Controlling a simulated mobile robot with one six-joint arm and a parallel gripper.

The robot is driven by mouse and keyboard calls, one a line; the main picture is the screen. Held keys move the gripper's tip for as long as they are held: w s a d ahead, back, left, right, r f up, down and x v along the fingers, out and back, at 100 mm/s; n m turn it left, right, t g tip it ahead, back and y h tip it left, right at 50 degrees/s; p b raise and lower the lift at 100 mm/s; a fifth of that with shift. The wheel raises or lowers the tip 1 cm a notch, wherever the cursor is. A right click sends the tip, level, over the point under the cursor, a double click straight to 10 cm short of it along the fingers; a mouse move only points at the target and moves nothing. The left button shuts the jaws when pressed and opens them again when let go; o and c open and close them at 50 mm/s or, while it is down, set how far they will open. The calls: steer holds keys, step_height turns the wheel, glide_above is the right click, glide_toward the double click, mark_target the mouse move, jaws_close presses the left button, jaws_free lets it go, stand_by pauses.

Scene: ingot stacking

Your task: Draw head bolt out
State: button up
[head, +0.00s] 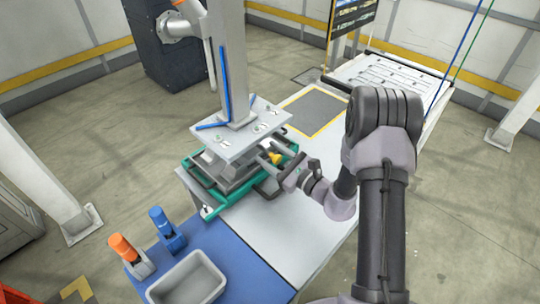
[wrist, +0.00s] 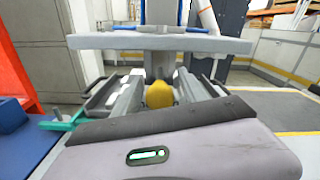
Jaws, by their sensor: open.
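A yellow rounded knob (head: 276,158), which looks like the end of the head bolt, sits at the near side of the press-like stand, under its light grey plate (head: 240,130). It also shows in the middle of the wrist view (wrist: 159,95). My gripper (head: 267,155) is open, with one finger on each side of the knob. In the wrist view the fingers (wrist: 160,88) reach forward beneath the plate's edge. Whether they touch the knob I cannot tell. The rest of the bolt is hidden under the plate.
A green frame (head: 225,207) with dark bars surrounds the stand's base. A grey bin (head: 187,280), an orange-topped tool (head: 122,247) and a blue tool (head: 160,220) are on the blue mat at lower left. The pale table top (head: 280,235) is clear on the near side.

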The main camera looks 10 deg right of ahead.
jaws_close()
stand_by(1.4)
